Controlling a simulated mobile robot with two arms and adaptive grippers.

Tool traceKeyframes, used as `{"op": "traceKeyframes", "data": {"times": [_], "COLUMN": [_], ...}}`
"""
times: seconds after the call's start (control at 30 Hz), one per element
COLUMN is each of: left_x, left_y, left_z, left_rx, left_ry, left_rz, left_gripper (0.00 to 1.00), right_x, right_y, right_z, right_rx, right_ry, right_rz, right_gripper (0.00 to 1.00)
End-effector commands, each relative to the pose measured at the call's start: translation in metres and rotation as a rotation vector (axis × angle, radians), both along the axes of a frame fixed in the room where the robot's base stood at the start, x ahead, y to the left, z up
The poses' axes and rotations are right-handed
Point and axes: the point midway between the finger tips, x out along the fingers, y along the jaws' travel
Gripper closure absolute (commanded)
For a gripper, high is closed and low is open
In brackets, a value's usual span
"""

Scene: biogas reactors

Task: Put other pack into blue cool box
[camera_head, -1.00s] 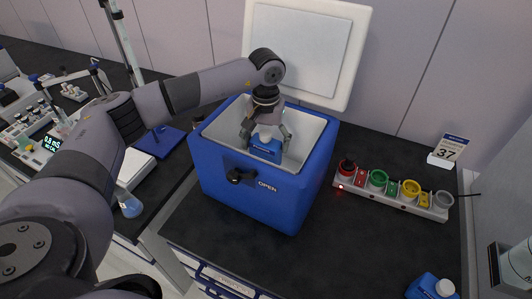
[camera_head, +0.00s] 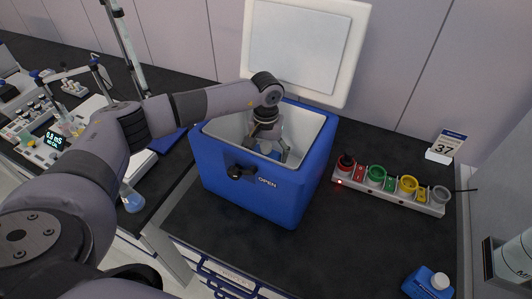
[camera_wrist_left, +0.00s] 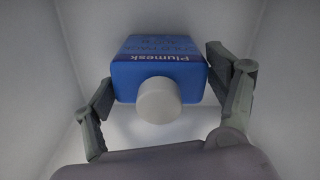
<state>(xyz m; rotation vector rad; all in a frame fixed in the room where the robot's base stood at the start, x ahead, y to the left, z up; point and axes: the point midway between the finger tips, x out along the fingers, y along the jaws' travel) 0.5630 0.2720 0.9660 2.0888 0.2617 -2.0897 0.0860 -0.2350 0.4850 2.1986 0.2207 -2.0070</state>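The blue cool box (camera_head: 245,192) stands on the dark bench with its white lid (camera_head: 301,45) raised. My left gripper (camera_head: 268,150) reaches down into the box. Its fingers lie along both sides of a blue pack (camera_wrist_left: 160,67) with a white cap, seen in the left wrist view, and close on it. Only a little of this pack (camera_head: 268,153) shows in the head view, low inside the box. A second blue pack (camera_head: 428,284) with a white cap lies on the bench at the bottom right. My right gripper is out of view.
A white rack (camera_head: 393,190) with red, green, yellow and grey round holders is right of the box. Lab instruments (camera_head: 45,135) fill the left bench. The bench between box and second pack is clear.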

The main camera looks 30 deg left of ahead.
Motion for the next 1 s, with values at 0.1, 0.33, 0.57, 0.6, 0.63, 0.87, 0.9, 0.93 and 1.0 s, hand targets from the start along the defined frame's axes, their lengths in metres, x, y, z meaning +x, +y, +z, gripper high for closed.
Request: {"op": "traceKeyframes", "data": {"times": [0.1,0.33,0.57,0.6,0.63,0.87,0.9,0.93,1.0], "left_x": [0.0,0.0,0.0,0.0,0.0,0.002,0.002,0.002,0.002], "left_y": [0.0,0.0,0.0,0.0,0.0,0.0,0.0,0.0,0.0], "left_z": [0.001,0.001,0.002,0.003,0.005,0.04,0.05,0.056,0.072], "left_rx": [0.0,0.0,0.0,0.0,0.0,-0.001,-0.001,0.0,0.0], "left_ry": [0.0,0.0,0.0,0.0,0.0,-0.005,-0.007,-0.006,-0.006], "left_rz": [0.0,0.001,0.001,0.001,0.001,0.001,0.0,0.0,0.0], "left_gripper": [0.1,0.02,0.02,0.02,0.02,0.02,0.02,0.02,0.02], "right_x": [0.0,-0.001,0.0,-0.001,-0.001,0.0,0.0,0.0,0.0], "right_y": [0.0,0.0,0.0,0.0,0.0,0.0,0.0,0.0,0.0], "right_z": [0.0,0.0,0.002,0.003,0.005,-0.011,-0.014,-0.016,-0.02], "right_rx": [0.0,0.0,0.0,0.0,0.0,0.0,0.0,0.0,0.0], "right_ry": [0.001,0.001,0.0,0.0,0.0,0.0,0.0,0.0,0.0], "right_rz": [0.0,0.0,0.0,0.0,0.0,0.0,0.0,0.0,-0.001], "right_gripper": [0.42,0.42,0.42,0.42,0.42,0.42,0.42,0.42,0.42]}}
